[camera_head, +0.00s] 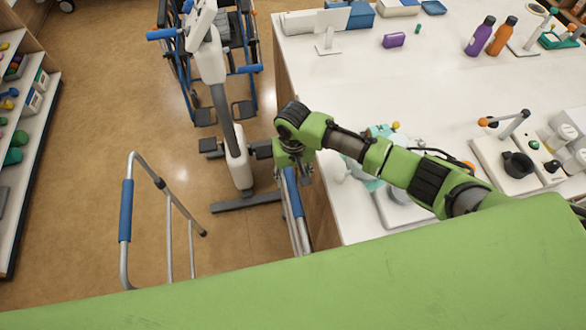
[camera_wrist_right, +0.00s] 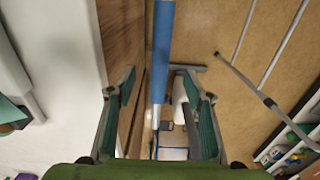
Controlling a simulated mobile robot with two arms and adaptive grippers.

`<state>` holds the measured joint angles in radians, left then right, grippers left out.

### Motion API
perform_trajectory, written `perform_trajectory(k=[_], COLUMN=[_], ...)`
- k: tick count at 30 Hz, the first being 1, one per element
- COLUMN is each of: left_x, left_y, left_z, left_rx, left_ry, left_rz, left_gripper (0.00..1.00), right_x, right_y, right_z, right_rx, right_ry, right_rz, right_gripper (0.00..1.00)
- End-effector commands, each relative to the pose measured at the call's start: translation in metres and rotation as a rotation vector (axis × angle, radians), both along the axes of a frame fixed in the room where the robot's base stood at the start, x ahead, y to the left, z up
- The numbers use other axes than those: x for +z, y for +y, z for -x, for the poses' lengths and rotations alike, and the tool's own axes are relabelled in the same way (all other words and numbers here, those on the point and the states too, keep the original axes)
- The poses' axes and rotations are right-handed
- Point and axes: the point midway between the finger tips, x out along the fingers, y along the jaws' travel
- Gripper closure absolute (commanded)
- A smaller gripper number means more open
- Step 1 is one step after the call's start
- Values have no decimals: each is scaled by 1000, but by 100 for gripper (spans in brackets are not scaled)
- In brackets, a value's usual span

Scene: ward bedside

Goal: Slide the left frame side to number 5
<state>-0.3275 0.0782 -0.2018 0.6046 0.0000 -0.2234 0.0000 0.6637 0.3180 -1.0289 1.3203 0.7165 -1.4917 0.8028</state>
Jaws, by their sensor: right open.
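A walking frame of grey metal tube stands on the floor in the head view. Its left side (camera_head: 126,212) has a blue grip and stands apart from my arms. Its right side, with another blue grip (camera_head: 292,192), stands close to the counter's edge. My right gripper (camera_head: 293,158) is over this right grip, pointing down. In the right wrist view the blue grip (camera_wrist_right: 162,45) runs between the open fingers of my right gripper (camera_wrist_right: 157,80), and I cannot tell if they touch it. Number marks cannot be made out. My left gripper is out of view.
A white counter (camera_head: 360,80) with bottles and devices lies to the right. Shelves (camera_head: 30,130) line the left edge. Brown floor (camera_head: 80,200) is clear between the shelves and the frame.

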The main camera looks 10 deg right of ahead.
Motion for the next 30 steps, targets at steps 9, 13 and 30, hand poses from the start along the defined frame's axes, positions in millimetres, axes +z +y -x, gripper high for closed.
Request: perform_trajectory(k=[9,13,30], left_x=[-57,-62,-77], left_y=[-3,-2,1], left_z=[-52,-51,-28], left_rx=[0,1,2], left_ry=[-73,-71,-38], left_rz=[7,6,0], left_gripper=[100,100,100], right_x=[-51,-65,-94], right_y=[1,1,1], right_z=[-1,0,-1], right_rx=[1,0,1], right_ry=[-3,1,-1], right_rz=[-2,-2,-2], right_gripper=[53,53,53])
